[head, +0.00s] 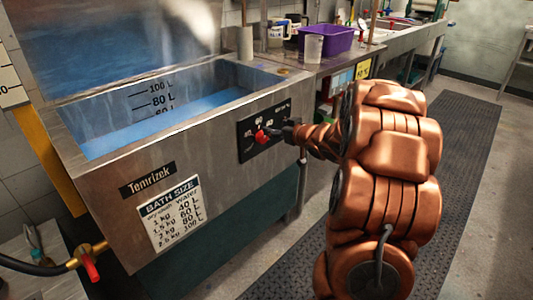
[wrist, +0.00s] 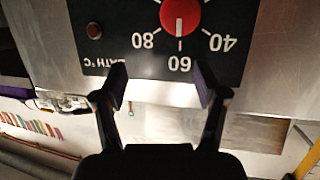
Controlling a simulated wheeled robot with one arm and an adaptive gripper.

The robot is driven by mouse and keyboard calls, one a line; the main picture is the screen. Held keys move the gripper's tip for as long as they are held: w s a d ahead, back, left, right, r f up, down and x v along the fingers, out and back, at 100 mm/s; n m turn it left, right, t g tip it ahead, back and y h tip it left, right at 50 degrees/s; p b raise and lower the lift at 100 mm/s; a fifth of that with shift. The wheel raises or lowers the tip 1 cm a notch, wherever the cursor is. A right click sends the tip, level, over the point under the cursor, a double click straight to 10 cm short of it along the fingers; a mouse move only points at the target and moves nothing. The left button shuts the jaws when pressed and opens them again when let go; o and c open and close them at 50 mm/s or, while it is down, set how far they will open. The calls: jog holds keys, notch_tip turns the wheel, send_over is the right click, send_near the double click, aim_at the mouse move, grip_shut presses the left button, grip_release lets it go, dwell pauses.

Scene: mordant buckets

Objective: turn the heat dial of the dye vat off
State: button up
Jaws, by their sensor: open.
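The dye vat (head: 205,155) is a steel tank with blue liquid inside and a black control panel (head: 248,150) on its front. The red heat dial (head: 261,136) sits on that panel. In the wrist view, which is upside down, the dial (wrist: 181,14) is cut by the top edge, and its white pointer is toward the 60 mark. My gripper (wrist: 160,82) is open and empty, its two fingertips apart just short of the dial, in front of the panel's edge. In the head view my gripper (head: 279,131) is beside the dial, partly hidden by my arm.
A small dark red lamp (wrist: 94,31) is on the panel. A counter with a purple tub (head: 327,39) and a clear beaker (head: 313,48) adjoins the vat at right. A red-handled valve (head: 90,268) is at lower left. A dark floor mat (head: 465,140) lies clear at right.

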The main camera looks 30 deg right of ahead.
aim_at(265, 139)
jog(key=s+f+n+t+y+b, duration=0.1)
jog(key=s+f+t+y+b, duration=0.15)
jog(key=f+y+b, duration=0.35)
jog(key=shift+h, duration=0.3)
jog(key=x, duration=0.5)
jog(key=shift+w+f+p, duration=0.1)
jog(key=shift+f+p, duration=0.15)
jog(key=shift+p, duration=0.1)
jog(key=shift+x, duration=0.8)
jog(key=shift+c, duration=0.2)
jog(key=c, duration=1.1)
